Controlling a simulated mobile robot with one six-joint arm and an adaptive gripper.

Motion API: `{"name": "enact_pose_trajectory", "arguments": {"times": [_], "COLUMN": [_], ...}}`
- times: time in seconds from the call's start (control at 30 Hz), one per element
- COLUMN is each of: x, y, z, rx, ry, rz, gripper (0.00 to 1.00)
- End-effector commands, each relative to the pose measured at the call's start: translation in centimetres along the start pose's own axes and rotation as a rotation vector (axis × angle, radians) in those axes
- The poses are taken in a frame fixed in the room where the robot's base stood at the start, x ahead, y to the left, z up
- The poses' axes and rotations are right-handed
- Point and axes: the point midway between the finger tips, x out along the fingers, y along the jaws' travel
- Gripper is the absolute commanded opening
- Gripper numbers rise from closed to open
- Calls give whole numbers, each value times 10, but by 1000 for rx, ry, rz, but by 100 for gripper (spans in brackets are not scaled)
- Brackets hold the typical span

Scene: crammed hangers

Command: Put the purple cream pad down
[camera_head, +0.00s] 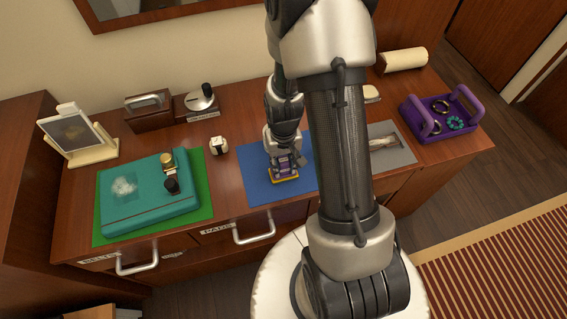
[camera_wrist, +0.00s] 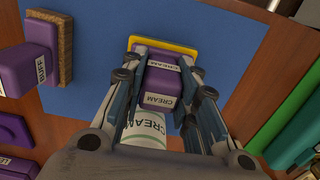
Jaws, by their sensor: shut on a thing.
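The purple cream pad (camera_wrist: 160,82) has a yellow base and CREAM labels. In the wrist view my gripper (camera_wrist: 164,72) is shut on it, one finger on each side. In the head view my gripper (camera_head: 284,160) points down with the pad (camera_head: 284,174) over the blue mat (camera_head: 257,186). The yellow base is at or just above the mat; I cannot tell if it touches. A white jar labelled CREAM (camera_wrist: 144,130) shows between the finger bases in the wrist view, partly hidden by my gripper.
Another purple pad with a brown base (camera_wrist: 40,50) is at the mat's edge in the wrist view. A teal item (camera_head: 140,198) lies on a green mat (camera_head: 109,233) to the left. A purple tray (camera_head: 474,123) holds rings at right. My arm hides the mat's right part.

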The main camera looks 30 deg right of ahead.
Motion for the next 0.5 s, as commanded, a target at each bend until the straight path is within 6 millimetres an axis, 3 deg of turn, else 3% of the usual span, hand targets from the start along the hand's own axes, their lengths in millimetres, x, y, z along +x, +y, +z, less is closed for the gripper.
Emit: {"name": "enact_pose_trajectory", "arguments": {"times": [0.07,0.1,0.37,0.5], "x": [4,3,2,2], "y": [0,0,0,0], "z": [0,0,0,0], "rx": [0,0,0,0], "ry": [0,-1,-1,-1], "rz": [0,0,0,0], "gripper": [2,31,48,48]}}
